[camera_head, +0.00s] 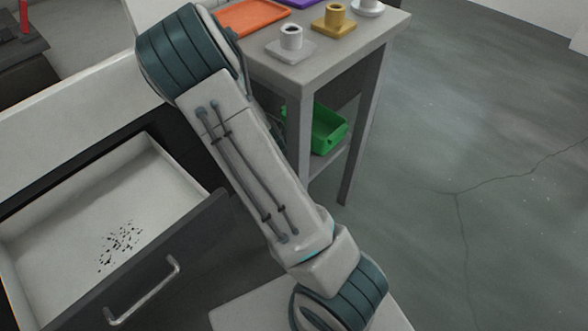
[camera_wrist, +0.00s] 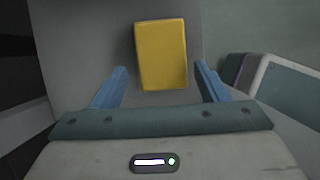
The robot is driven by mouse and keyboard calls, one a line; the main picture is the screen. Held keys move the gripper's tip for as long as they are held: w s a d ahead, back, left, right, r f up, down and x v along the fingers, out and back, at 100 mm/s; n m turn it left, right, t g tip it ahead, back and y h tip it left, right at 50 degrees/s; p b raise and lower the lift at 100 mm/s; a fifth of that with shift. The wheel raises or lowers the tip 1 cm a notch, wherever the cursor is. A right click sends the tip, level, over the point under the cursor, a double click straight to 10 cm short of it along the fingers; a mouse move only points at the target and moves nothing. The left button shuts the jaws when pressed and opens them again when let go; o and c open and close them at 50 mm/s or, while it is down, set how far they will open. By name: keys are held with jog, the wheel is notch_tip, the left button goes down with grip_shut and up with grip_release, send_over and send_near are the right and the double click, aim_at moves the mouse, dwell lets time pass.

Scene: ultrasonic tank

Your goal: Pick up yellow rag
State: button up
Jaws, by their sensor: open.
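The yellow rag (camera_wrist: 161,55) shows in the wrist view as a flat yellow rectangle on a grey surface. My gripper (camera_wrist: 162,82) is open, with one blue finger on each side of the rag's lower part in the picture. I cannot tell how far the fingertips are from the surface. No contact with the rag shows. In the head view neither the rag nor my gripper can be seen; my arm fills the middle of that view.
An open drawer (camera_head: 60,212) with dark specks inside is at left. The floor at right is clear.

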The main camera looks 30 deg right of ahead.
jog(key=shift+x, duration=1.2)
jog(key=c, duration=0.8)
jog(key=shift+o, duration=0.2)
jog(key=shift+r, duration=0.15)
